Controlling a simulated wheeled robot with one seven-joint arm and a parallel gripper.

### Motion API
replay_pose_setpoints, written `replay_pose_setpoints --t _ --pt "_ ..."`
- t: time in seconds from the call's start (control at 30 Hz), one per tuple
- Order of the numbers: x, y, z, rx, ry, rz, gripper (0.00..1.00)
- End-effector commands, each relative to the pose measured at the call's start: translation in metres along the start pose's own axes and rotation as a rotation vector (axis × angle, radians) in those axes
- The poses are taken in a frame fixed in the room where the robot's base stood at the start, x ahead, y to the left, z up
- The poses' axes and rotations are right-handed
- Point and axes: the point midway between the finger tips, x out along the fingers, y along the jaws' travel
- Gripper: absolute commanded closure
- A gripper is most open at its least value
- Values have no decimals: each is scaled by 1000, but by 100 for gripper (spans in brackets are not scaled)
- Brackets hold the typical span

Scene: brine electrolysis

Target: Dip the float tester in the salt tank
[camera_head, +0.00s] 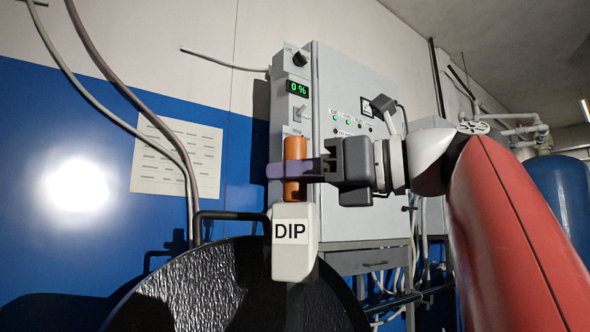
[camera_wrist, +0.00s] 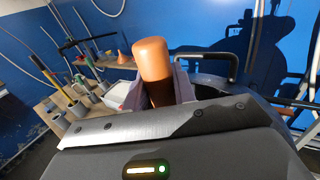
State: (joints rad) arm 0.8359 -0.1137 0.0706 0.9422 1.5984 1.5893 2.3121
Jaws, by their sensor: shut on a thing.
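The float tester has an orange cylindrical handle (camera_head: 295,160) and a pale block below it marked DIP (camera_head: 293,250). My gripper (camera_head: 292,170) is shut on the orange handle, and the tester hangs upright. In the head view the pale block overlaps the rim of a round black tank (camera_head: 215,285); I cannot tell whether it is inside or above it. The tank carries no visible salt label. In the wrist view the orange handle (camera_wrist: 151,62) stands between the fingers, and the tester's lower end is hidden.
A grey control cabinet (camera_head: 350,90) with a green "0 %" display (camera_head: 297,88) stands behind. A black handle (camera_head: 225,215) rises at the tank rim. A blue tank (camera_head: 560,195) is at far right. The wrist view shows a wooden bench (camera_wrist: 75,100) with several items on the left.

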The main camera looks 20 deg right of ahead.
Motion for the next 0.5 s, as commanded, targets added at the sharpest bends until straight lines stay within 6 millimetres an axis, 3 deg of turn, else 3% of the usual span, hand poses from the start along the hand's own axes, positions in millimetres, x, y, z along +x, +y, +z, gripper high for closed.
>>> replay_pose_setpoints --t 0.5 --pt "0 0 -34 0 -1 0 100"
